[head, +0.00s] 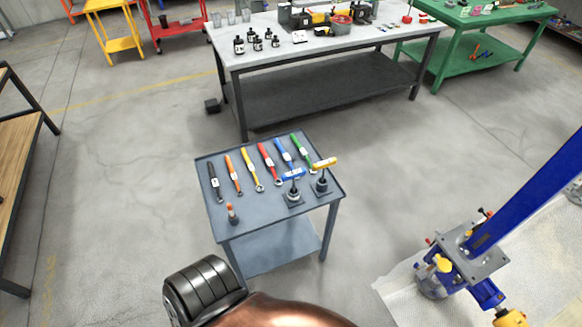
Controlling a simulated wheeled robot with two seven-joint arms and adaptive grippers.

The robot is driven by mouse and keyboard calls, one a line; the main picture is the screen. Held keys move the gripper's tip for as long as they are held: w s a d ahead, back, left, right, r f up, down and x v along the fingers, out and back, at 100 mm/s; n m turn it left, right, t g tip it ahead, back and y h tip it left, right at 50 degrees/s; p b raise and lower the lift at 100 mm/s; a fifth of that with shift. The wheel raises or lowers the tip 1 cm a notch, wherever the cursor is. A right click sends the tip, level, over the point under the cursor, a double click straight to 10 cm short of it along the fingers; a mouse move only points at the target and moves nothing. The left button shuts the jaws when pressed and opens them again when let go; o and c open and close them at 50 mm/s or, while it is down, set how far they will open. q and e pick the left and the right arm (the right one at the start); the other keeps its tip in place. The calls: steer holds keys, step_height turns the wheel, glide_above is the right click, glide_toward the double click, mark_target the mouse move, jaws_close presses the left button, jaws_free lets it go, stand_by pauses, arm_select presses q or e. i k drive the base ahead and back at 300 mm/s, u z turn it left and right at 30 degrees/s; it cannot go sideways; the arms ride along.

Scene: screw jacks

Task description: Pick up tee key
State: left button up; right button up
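Two T-handled tools that look like tee keys stand upright in dark square holders on the right part of a small grey cart (262,205). One tee key has a yellow bar handle (325,163); the other has a blue bar handle (292,175). A small dark piece with an orange top (232,212) stands at the cart's front left; I cannot tell what it is. The task does not say which key is meant. Neither of my grippers shows in the head view.
Several colored wrenches (249,168) lie in a row on the cart's back half. A grey workbench (330,50) with bottles stands behind. A blue jack assembly (470,250) is on a pale mat at right. The cart top's front middle is clear.

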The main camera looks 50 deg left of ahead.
mark_target(327, 162)
steer(key=u, duration=0.5)
steer(key=k, duration=0.35)
steer(key=z, duration=0.7)
steer(key=i, duration=1.05)
steer(key=u, duration=0.2)
